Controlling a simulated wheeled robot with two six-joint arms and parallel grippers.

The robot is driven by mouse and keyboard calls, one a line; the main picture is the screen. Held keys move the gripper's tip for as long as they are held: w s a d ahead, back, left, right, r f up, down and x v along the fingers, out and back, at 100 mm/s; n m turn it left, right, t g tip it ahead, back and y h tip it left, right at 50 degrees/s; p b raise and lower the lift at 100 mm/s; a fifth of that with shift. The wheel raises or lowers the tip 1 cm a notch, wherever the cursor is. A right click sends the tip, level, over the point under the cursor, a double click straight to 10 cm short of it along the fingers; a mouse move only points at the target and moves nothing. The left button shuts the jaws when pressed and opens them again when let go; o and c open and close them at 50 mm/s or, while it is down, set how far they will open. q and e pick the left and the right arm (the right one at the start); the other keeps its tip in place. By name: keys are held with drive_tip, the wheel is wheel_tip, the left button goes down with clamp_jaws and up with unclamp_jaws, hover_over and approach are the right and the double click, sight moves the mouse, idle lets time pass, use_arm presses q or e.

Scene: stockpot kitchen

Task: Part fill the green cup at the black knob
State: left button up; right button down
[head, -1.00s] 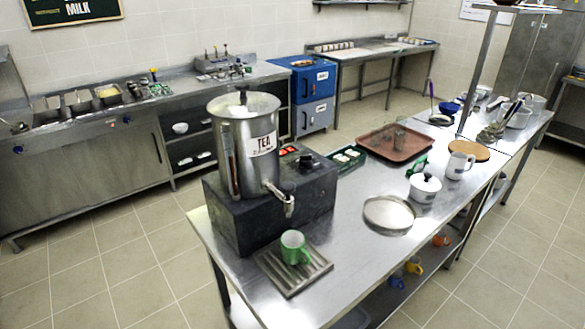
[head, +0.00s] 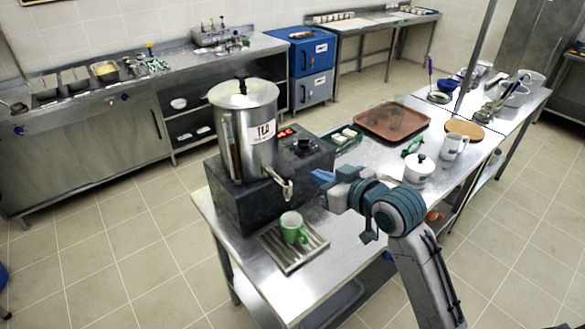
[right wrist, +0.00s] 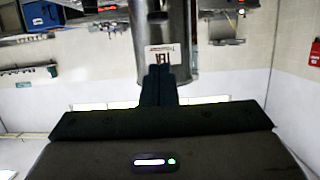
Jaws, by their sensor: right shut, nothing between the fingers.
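The green cup (head: 293,228) stands upright on the ridged drip tray (head: 312,243), below the tap (head: 283,186) of the steel tea urn (head: 240,140). Its inside is too small to read. A black knob (head: 303,145) shows on the dark base of the urn, near red lights. My right gripper (head: 322,177) is shut and empty, a little right of the tap and apart from it, above the cup's height. In the right wrist view its closed fingers (right wrist: 158,85) point at the urn, whose label appears upside down. My left gripper is not in view.
Right of the urn are a green tray (head: 345,138) with white items, a brown tray (head: 375,132), a white lidded pot (head: 419,168) and a white mug (head: 452,146). The steel table (head: 345,250) is bare right of the drip tray.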

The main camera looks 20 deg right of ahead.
drive_tip(key=shift+w+r, duration=0.2)
drive_tip(key=shift+r, duration=0.3)
drive_tip(key=shift+w+r, duration=0.15)
drive_tip(key=shift+r, duration=0.3)
drive_tip(key=p, duration=0.5)
hover_over(292, 170)
drive_tip(key=s, duration=0.2)
wheel_tip(292, 170, down, 2)
drive_tip(key=f, duration=0.3)
drive_tip(key=f+p, duration=0.1)
drive_tip(key=shift+s+a+f, duration=0.2)
drive_tip(key=shift+a, duration=0.05)
drive_tip(key=shift+w+a+f, duration=0.1)
drive_tip(key=shift+w, duration=0.05)
